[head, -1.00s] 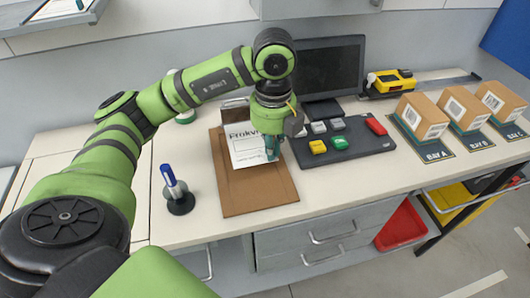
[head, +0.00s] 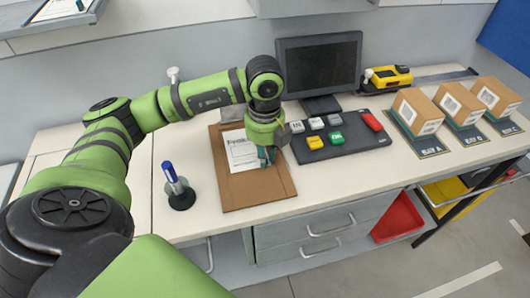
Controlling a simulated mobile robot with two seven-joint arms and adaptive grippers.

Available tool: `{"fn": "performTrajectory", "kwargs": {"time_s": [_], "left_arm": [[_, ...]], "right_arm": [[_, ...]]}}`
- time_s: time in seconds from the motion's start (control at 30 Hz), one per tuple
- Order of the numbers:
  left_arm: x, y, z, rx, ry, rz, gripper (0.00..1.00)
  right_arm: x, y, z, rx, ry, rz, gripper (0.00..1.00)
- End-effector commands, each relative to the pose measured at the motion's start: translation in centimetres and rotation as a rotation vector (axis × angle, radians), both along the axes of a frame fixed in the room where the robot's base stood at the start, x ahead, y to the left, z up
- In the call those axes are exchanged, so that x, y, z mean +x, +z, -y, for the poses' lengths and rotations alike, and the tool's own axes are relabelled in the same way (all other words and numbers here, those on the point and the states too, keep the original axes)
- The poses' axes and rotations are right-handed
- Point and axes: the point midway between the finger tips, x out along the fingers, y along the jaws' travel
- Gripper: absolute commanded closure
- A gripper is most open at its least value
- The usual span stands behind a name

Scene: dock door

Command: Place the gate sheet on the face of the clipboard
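A brown clipboard (head: 250,190) lies on the workbench with its metal clip at the far end. The white gate sheet (head: 239,150), with printed text, lies over the upper part of the clipboard's face. My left gripper (head: 266,158) points down at the sheet's right edge. Its teal fingertips are small and partly overlapped by the gripper body, so I cannot tell whether they are shut on the sheet. My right gripper is not in view.
A pen in a round black stand (head: 178,188) is left of the clipboard. A black button panel (head: 345,140) and a monitor (head: 318,66) are to the right and behind. Boxes (head: 419,110) stand on bay mats at the far right. The bench's front left is clear.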

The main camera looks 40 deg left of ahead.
Motion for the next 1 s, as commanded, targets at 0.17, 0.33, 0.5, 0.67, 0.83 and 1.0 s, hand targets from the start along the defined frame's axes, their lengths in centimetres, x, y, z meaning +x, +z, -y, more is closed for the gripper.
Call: {"fn": "performTrajectory", "kwargs": {"time_s": [0.17, 0.33, 0.5, 0.67, 0.83, 1.0], "left_arm": [[0.0, 0.1, 0.0, -0.001, 0.000, 0.001, 0.68], [0.0, 0.2, 0.0, -0.001, 0.000, 0.001, 0.68], [0.2, 1.5, 0.0, -0.002, 0.000, 0.007, 0.68], [0.2, 4.8, 0.0, -0.002, -0.001, 0.009, 0.68], [0.1, 8.9, 0.0, 0.001, 0.000, 0.006, 0.68], [0.0, 11.3, 0.0, 0.001, 0.000, 0.003, 0.68]], "right_arm": [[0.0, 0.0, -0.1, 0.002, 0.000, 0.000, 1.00], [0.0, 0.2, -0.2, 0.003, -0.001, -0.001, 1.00], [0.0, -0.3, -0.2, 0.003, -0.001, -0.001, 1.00], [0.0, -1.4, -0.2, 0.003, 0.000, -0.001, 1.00], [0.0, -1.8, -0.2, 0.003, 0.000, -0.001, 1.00], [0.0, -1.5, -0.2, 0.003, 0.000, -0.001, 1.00]]}}
